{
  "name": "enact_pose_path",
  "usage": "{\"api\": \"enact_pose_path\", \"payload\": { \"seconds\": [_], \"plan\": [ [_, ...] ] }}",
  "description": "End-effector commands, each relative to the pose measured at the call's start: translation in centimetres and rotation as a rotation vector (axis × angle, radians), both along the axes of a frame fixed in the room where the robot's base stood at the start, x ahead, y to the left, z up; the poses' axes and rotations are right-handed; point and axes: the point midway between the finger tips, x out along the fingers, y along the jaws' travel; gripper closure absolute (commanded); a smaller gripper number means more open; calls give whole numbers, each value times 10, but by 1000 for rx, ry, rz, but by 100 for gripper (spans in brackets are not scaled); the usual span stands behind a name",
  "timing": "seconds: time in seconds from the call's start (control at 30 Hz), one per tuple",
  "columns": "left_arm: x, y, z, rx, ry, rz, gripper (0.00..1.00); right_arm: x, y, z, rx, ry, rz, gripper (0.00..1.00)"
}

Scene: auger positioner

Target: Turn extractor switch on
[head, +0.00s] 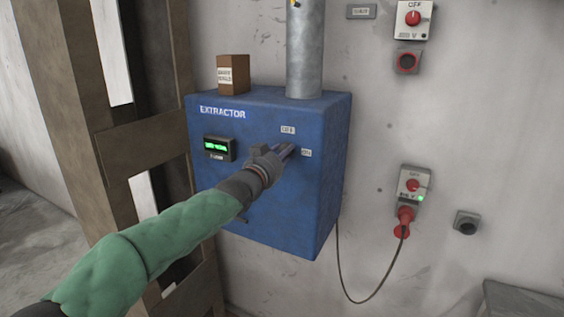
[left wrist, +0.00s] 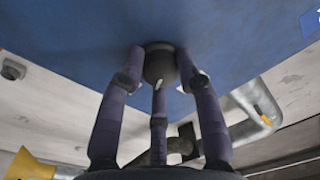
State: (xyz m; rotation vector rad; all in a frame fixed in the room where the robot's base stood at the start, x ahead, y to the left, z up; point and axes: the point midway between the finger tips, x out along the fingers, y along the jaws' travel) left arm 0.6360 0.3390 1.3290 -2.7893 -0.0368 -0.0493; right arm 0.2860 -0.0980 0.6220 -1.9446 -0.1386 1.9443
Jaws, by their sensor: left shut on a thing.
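The extractor (head: 265,205) is a blue wall box with a white "EXTRACTOR" label. Its switch is a dark round knob (left wrist: 158,58) with a white mark, seen in the left wrist view. My left gripper (head: 286,150) reaches the box front, beside two small labels; the upper one (head: 288,130) seems to read OFF, the right one (head: 306,153) ON. In the left wrist view its fingers (left wrist: 162,75) are closed around the knob. In the head view the gripper hides the knob. My right gripper is out of view.
A lit green display (head: 218,148) is on the box front. A grey pipe (head: 305,50) and a small brown box (head: 233,74) stand on top. A wooden frame (head: 140,145) is at left. Red-knobbed switch boxes (head: 413,20) and a red plug (head: 404,220) are on the right wall.

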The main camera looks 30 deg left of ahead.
Motion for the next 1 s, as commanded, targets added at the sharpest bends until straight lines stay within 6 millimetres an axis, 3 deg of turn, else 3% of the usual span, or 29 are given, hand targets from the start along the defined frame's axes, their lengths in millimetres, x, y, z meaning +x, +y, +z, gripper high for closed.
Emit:
{"api": "enact_pose_path", "payload": {
  "seconds": [0.03,0.5,1.0],
  "plan": [
    [-2,2,8,45,-22,2,98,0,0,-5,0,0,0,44],
    [-2,1,11,369,-23,4,98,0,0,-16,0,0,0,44],
    [-2,1,12,453,-24,5,98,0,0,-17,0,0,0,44]
  ]
}}
